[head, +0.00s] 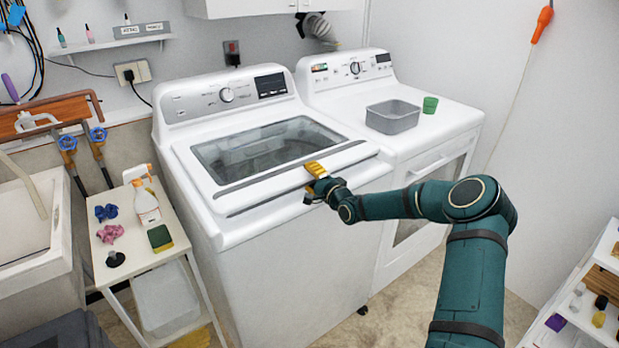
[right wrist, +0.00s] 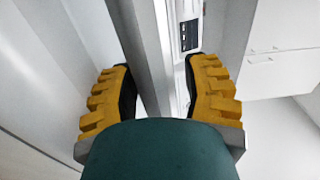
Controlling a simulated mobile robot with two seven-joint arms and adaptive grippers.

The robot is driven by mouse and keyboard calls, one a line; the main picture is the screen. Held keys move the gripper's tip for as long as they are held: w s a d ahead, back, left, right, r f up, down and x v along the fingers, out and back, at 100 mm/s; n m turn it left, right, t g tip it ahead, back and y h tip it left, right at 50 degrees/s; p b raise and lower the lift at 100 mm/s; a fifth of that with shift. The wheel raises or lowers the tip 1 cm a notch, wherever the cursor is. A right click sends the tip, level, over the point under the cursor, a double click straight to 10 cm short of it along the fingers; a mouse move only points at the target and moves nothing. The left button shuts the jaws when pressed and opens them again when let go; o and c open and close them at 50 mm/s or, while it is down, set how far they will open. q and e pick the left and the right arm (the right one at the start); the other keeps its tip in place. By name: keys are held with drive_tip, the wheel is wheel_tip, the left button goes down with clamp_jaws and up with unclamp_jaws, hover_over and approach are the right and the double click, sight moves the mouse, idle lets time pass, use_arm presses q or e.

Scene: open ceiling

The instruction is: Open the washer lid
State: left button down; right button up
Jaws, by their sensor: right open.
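The white top-load washer (head: 290,285) stands in the middle of the head view. Its lid (head: 268,150), with a dark glass window, looks shut, with a grey strip along its front edge. My right gripper (head: 316,168) has yellow fingers and is at the lid's front edge, right of its middle. In the right wrist view the two yellow fingers (right wrist: 160,85) are apart, one on each side of a grey bar-like edge (right wrist: 146,60). Contact with the edge cannot be told. My left gripper is not in view.
A dryer (head: 430,140) stands right of the washer, with a grey bin (head: 392,122) and a green cup (head: 430,104) on top. A small white table (head: 185,243) with a spray bottle (head: 146,205) stands left. A shelf rack (head: 560,322) is at the lower right.

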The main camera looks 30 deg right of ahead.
drive_tip(key=shift+w, duration=0.3)
clamp_jaws()
drive_tip(key=shift+r, duration=0.1)
